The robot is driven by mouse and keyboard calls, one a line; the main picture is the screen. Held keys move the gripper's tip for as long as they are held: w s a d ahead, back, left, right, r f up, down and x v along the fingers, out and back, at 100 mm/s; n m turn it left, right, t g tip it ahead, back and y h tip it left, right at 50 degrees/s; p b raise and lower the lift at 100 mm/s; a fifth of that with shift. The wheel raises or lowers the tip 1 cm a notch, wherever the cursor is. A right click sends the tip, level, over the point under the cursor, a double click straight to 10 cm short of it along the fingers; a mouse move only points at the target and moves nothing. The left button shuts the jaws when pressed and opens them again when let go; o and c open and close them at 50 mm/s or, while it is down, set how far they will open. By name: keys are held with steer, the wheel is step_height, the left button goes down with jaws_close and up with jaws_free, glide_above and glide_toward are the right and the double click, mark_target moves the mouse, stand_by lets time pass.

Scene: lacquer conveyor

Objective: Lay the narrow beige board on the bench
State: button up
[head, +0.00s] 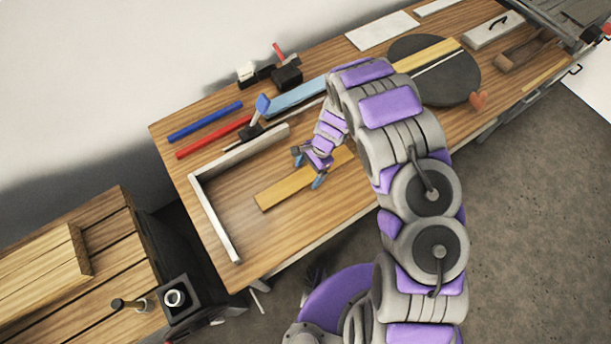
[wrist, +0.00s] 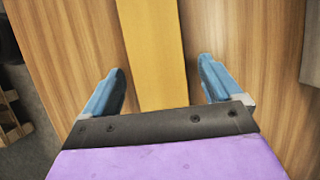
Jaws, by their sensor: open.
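A narrow beige-yellow board (head: 284,192) lies flat on the wooden bench (head: 275,236), inside the corner of a pale L-shaped fence. Its far end is partly hidden by my arm. My gripper (head: 308,167) is over the board, open and empty. In the wrist view the board (wrist: 154,45) runs lengthwise between the two blue fingers of my gripper (wrist: 161,66), with a gap on each side. I cannot tell how high the fingertips are above the bench.
The pale fence (head: 215,218) borders the board's left and back sides. Behind it lie a red bar (head: 213,136), a blue bar (head: 205,121) and a clamp (head: 262,106). A dark round disc (head: 455,88) with another yellow strip (head: 428,54) is farther right.

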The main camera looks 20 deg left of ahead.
steer(key=shift+s, duration=0.1)
steer(key=c, duration=1.4)
steer(key=shift+c, duration=0.2)
